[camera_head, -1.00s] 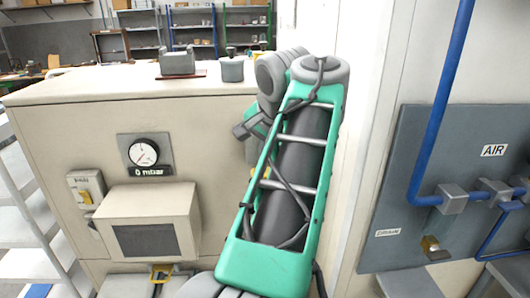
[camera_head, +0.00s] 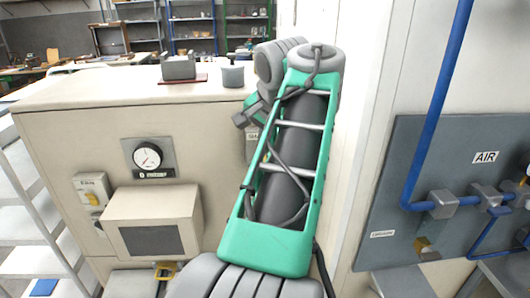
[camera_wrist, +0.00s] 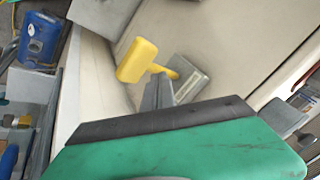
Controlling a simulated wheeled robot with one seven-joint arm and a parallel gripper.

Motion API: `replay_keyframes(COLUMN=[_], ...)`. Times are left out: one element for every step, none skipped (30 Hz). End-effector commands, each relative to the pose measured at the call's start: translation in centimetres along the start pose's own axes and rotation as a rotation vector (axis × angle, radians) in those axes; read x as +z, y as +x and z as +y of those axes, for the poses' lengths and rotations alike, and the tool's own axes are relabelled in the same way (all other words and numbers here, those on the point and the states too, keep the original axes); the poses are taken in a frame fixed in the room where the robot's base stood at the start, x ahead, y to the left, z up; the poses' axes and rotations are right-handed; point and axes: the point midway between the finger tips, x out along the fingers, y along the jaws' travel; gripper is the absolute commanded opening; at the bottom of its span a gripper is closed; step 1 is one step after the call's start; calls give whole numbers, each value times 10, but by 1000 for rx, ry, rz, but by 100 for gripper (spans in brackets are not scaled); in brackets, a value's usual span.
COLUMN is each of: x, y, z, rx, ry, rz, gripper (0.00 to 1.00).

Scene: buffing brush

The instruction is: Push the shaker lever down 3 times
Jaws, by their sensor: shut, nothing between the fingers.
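A yellow lever (camera_wrist: 137,60) with a rounded handle shows in the wrist view, its short yellow stem running to a grey plate (camera_wrist: 190,80) on the cream surface. My gripper (camera_wrist: 158,90) is shut and empty, a narrow grey tip just below the lever's stem in the picture. I cannot tell whether it touches the lever. In the head view a small yellow part (camera_head: 165,271) shows under the boxy housing, probably this lever.
The cream cabinet (camera_head: 60,150) carries a round gauge (camera_head: 147,156), a yellow switch (camera_head: 91,197) and the boxy housing (camera_head: 152,208). A grey panel (camera_head: 470,140) with blue pipes (camera_head: 435,120) stands at right. White shelves (camera_head: 40,215) stand at left.

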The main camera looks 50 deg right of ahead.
Motion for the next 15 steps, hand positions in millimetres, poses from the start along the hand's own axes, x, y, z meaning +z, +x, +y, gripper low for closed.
replay_keyframes(x=[-2,-2,-2,-1,-1,-1,-1,-1,-1,-2,-2,-4,-6,-7,-10], y=[-3,-3,-2,-2,-2,-2,-2,-2,-2,-2,-4,-7,-9,-12,-16], z=[-2,-2,-2,-2,-1,-1,-1,-2,-2,-2,-3,-5,-6,-8,-10], rx=[0,0,0,0,0,-1,-1,-1,-1,-1,-1,-1,-1,-2,-2], ry=[0,0,0,0,0,0,0,0,0,0,0,-1,-1,-1,-2], rz=[-1,-1,-1,0,0,0,0,0,0,0,0,0,0,0,0], gripper=[0,0,0,0,0,0,0,0,0,0,0,0,0,0,0])
